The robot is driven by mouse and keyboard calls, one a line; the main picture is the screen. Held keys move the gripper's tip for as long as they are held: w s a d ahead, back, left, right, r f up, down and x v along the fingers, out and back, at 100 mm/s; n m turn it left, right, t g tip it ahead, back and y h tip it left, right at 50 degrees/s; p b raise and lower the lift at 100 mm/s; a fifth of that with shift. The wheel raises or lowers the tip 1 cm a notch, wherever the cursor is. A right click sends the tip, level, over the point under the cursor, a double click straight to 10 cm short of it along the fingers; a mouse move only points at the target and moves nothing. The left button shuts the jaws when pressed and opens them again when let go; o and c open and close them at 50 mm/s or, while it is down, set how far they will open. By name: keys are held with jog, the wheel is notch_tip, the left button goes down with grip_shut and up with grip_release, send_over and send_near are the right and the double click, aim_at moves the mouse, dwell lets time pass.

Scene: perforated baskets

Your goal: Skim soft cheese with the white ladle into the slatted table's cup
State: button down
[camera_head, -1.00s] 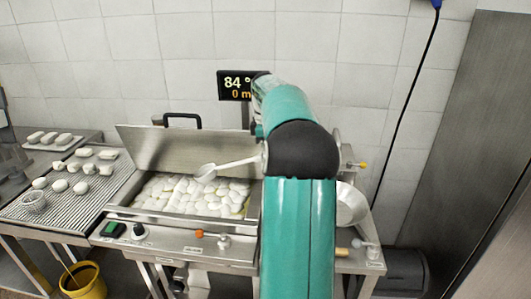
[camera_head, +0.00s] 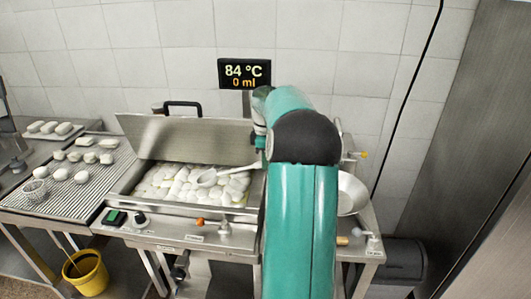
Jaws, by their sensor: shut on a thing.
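The white ladle (camera_head: 207,179) is over the open vat, its bowl low at the white soft cheese (camera_head: 170,182) and its handle running right toward my arm. I cannot tell whether the bowl touches the cheese. The cheese fills the metal vat (camera_head: 128,194) in lumps. My gripper is hidden behind my teal arm, where the handle's right end disappears.
Several white cheese pieces (camera_head: 82,177) lie on the slatted table. The vat's lid (camera_head: 185,140) stands open behind it. A display (camera_head: 244,74) reads 84 °C and 0 ml. A pale bowl (camera_head: 350,193) is right of my arm. A yellow bucket (camera_head: 88,275) stands on the floor.

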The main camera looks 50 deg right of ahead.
notch_tip(320, 180, down, 8)
dwell(0.7)
jog(key=shift+r, duration=0.15)
dwell(0.8)
jog(key=shift+r+t+y, duration=0.3)
jog(key=shift+r+t, duration=0.2)
jog(key=shift+r, duration=3.1)
jog(key=shift+r+t+y, duration=0.3)
jog(key=shift+r+t, duration=0.2)
jog(key=shift+r, duration=3.45)
jog(key=shift+a, duration=0.1)
